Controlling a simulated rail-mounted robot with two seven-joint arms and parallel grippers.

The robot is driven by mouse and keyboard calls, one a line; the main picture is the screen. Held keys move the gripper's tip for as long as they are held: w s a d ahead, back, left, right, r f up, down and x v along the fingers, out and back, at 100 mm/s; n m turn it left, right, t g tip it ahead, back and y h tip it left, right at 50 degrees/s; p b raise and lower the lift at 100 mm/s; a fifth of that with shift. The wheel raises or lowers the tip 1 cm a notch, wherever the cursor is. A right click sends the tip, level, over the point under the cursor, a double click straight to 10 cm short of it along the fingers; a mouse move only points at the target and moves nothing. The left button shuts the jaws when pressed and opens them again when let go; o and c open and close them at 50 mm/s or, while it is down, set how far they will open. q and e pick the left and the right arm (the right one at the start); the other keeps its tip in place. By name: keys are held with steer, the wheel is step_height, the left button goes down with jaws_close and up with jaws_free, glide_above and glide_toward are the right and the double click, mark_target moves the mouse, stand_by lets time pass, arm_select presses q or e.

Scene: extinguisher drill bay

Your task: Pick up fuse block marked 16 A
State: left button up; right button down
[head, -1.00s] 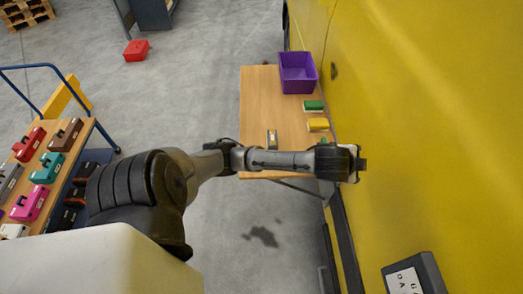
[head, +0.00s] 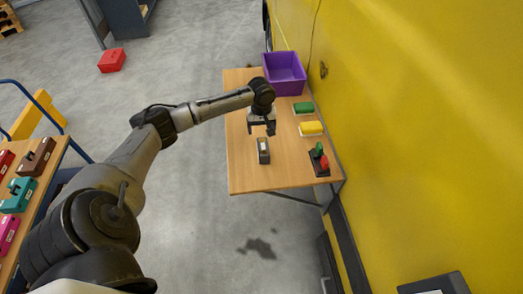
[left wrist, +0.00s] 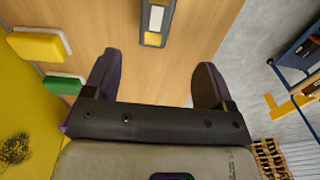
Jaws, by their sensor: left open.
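A small dark grey block with a pale and yellow label face (head: 264,151) lies on the wooden table; its marking is too small to read. It also shows at the top of the left wrist view (left wrist: 155,22). My left gripper (head: 262,132) is open and empty, above the table and just behind the block in the head view. In the left wrist view its two fingers (left wrist: 157,64) are spread apart, with the block beyond their tips. My right gripper is not in view. No 16 A marking is legible on any block.
The wooden table (head: 240,172) also holds a purple bin (head: 284,74), a green sponge-like block (head: 303,108), a yellow one (head: 311,129) and a black base with red and green parts (head: 319,161). A yellow wall borders its right side. Coloured blocks lie on a cart (head: 40,210) at left.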

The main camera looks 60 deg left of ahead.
mark_target(263, 145)
arm_select(q)
step_height(263, 145, down, 8)
steer(key=shift+f+b, duration=0.2)
steer(key=shift+b, duration=0.35)
steer(key=f, duration=0.2)
steer(key=f+b, duration=0.1)
steer(key=shift+w+d+f, duration=0.15)
steer(key=shift+w+f, duration=0.15)
steer(key=shift+f, duration=0.8)
steer(key=shift+c, duration=0.3)
steer(key=c, duration=1.1)
